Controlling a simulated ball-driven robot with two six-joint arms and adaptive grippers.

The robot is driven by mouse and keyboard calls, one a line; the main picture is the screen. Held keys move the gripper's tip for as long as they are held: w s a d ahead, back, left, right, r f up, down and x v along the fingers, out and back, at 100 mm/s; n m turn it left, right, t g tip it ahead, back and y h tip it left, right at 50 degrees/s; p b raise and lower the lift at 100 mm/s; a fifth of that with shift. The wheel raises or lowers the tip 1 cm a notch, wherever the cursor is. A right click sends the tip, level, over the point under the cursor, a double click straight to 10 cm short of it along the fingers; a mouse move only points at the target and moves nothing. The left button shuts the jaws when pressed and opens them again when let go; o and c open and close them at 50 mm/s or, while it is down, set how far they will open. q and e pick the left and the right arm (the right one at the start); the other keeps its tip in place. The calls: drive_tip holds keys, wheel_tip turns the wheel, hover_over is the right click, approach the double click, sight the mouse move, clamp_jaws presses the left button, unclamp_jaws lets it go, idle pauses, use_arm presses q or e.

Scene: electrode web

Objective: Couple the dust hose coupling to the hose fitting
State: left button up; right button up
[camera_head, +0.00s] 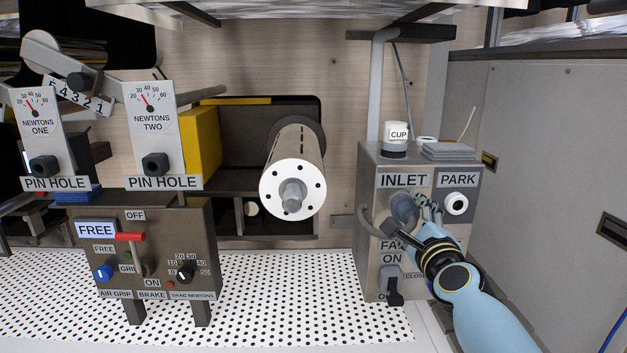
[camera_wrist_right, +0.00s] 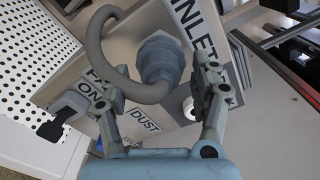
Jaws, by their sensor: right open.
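The blue-grey ribbed dust hose coupling (camera_head: 403,206) is at the front of the grey box under the INLET label. In the right wrist view the coupling (camera_wrist_right: 158,62) shows larger, with its grey hose (camera_wrist_right: 98,48) curving away to the left and up. The hose fitting is hidden behind the coupling, and I cannot tell whether the two are locked together. My right gripper (camera_head: 421,216) is at the coupling's right and front. In the wrist view its open fingers (camera_wrist_right: 160,76) are apart on either side of the coupling. My left gripper is out of view.
The PARK port (camera_head: 456,204) is right of the inlet. The fan switch (camera_head: 392,286) is below, and a CUP container (camera_head: 396,138) stands on top. A white-faced roller (camera_head: 292,190) sticks out to the left. A grey wall panel (camera_head: 550,170) bounds the right side.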

sight(412, 220)
drive_tip(key=shift+s+d, duration=0.1)
drive_tip(key=shift+s, duration=4)
